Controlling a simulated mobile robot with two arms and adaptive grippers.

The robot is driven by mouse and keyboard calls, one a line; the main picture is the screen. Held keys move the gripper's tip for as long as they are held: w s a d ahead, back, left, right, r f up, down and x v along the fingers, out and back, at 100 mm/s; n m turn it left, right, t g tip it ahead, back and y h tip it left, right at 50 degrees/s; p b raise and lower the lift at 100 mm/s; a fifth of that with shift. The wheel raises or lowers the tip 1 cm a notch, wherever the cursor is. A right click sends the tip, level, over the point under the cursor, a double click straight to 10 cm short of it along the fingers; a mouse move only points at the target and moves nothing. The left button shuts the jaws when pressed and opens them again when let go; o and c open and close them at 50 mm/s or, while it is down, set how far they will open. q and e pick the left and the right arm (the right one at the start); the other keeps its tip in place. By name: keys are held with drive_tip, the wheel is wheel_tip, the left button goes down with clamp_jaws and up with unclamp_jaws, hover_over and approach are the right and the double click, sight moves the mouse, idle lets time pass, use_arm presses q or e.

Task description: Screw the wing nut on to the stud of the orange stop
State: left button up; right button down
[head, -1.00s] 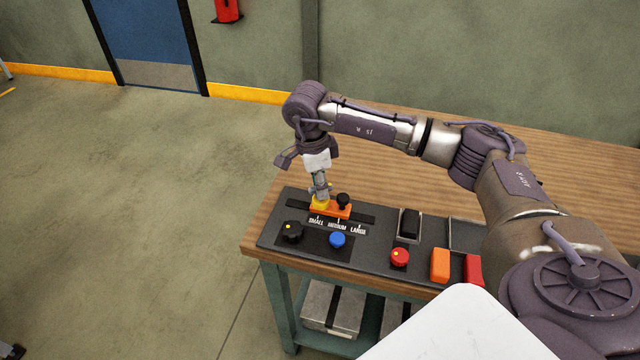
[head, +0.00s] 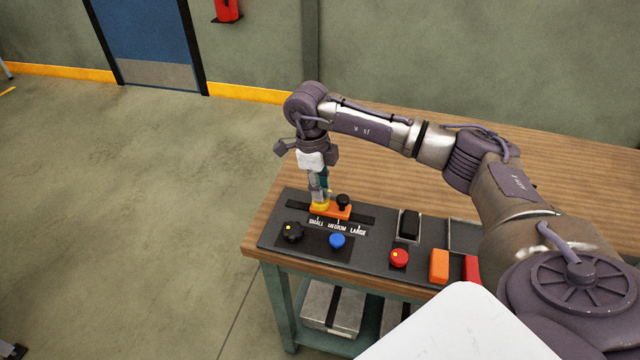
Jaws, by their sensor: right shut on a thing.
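The orange stop (head: 332,212) sits on the dark slot of the panel, by the SMALL and MEDIUM labels. A black knob (head: 343,200) stands on its right part. My right gripper (head: 319,201) points down over the stop's left part, shut on the yellow wing nut (head: 320,206). The wing nut is low, at the top of the stop. The stud is hidden by the nut and fingers, so I cannot tell how far the nut is on it. My left gripper is not in view.
The black panel (head: 270,238) lies at the near left corner of the wooden bench (head: 420,130). It carries a black knob (head: 292,232), a blue knob (head: 337,240), a red knob (head: 400,258), a black switch (head: 409,223) and an orange block (head: 439,265). The bench behind the panel is clear.

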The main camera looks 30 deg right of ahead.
drive_tip(key=shift+m+p, duration=0.3)
drive_tip(key=shift+m, duration=1.2)
drive_tip(key=m+p, duration=0.1)
drive_tip(key=m, duration=0.2)
drive_tip(key=shift+r+y, duration=0.15)
drive_tip(key=shift+y, duration=0.25)
drive_tip(key=m+p, duration=0.1)
drive_tip(key=m, duration=0.2)
drive_tip(key=shift+m+y, duration=0.3)
drive_tip(key=shift+m, duration=0.4)
